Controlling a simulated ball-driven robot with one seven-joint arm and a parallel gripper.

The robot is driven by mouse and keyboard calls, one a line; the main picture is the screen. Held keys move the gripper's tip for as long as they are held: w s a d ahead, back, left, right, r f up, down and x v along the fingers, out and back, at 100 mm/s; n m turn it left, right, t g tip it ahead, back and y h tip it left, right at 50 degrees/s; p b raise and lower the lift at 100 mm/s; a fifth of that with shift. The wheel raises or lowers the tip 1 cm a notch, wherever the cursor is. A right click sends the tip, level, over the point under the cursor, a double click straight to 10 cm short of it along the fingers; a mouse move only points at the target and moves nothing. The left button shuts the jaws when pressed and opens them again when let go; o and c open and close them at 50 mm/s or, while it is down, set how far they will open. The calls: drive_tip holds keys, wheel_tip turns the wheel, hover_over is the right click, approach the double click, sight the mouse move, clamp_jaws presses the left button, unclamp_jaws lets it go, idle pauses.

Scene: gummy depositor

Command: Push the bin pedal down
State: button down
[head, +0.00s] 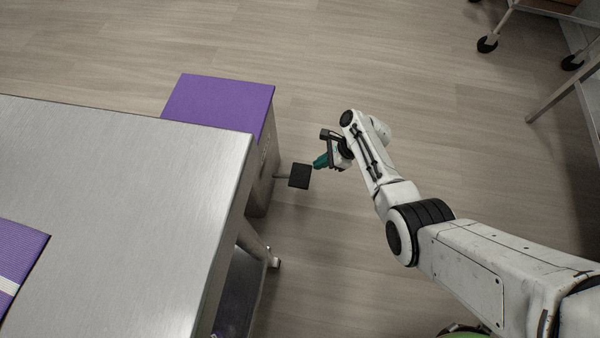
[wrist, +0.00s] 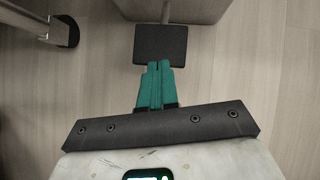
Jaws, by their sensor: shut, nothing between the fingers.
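The bin (head: 262,170) stands on the floor beside the steel table, with a purple lid (head: 222,101) that looks closed. Its black square pedal (head: 299,176) sticks out on a short bar to the right. In the wrist view the pedal (wrist: 160,45) lies just ahead of the fingertips, below the bin's front face (wrist: 172,10). My gripper (head: 320,162) is shut and empty, its teal fingers close to the pedal's upper right edge. In the wrist view the closed fingers (wrist: 157,66) overlap the pedal's near edge; I cannot tell whether they touch it.
A steel table (head: 120,190) fills the left, with a purple mat (head: 18,262) on it. A table leg with a caster (head: 273,262) is near the bin; a leg foot (wrist: 62,31) shows at the wrist view's upper left. A wheeled cart (head: 488,43) is at upper right. Floor around the pedal is clear.

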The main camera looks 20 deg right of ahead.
sight(306, 175)
drive_tip(key=b+x, duration=0.5)
drive_tip(key=shift+f, duration=0.25)
drive_tip(key=shift+b+x, duration=0.65)
drive_tip(key=shift+x, duration=0.15)
drive_tip(key=shift+a+r, duration=0.1)
drive_tip(key=shift+a, duration=0.05)
wheel_tip(306, 175, down, 4)
drive_tip(key=b, duration=0.3)
drive_tip(key=shift+a+r, duration=0.1)
drive_tip(key=shift+a, duration=0.05)
drive_tip(key=shift+a+r, duration=0.1)
drive_tip(key=shift+r, duration=0.25)
drive_tip(key=shift+r+p, duration=0.15)
drive_tip(key=shift+p, duration=0.2)
drive_tip(key=d, duration=0.1)
drive_tip(key=d+p, duration=0.1)
drive_tip(key=s+d, duration=0.1)
drive_tip(key=shift+s+d+r, duration=0.1)
drive_tip(key=shift+r, duration=0.3)
